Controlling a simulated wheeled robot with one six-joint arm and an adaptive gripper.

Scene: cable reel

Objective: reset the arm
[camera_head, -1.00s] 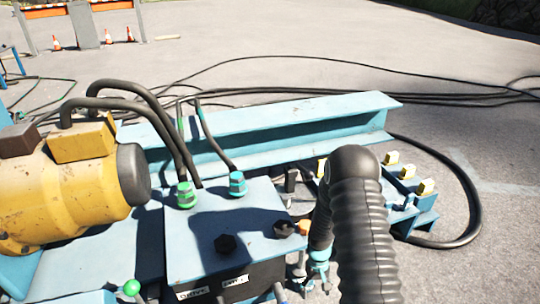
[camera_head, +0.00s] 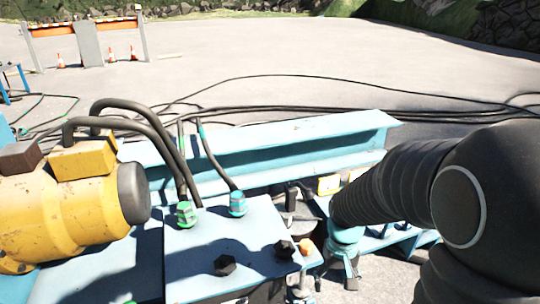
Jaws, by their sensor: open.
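My arm comes in from the right edge in black ribbed sleeving and slopes down to the left. My gripper (camera_head: 335,282) hangs at its end below a teal collar, seen small and partly in shadow. Its fingers are apart, and I see nothing between them. It is in front of the right part of the blue machine, to the right of the blue box (camera_head: 225,240) with dark bolts. I cannot tell how high it is above the ground.
A yellow motor (camera_head: 70,210) stands at the left. A blue beam (camera_head: 270,150) crosses behind the box. Black hoses (camera_head: 150,125) arch to green and teal fittings. Cables (camera_head: 400,112) lie on the ground behind. Cones (camera_head: 133,53) and a barrier (camera_head: 80,28) stand far off on open paving.

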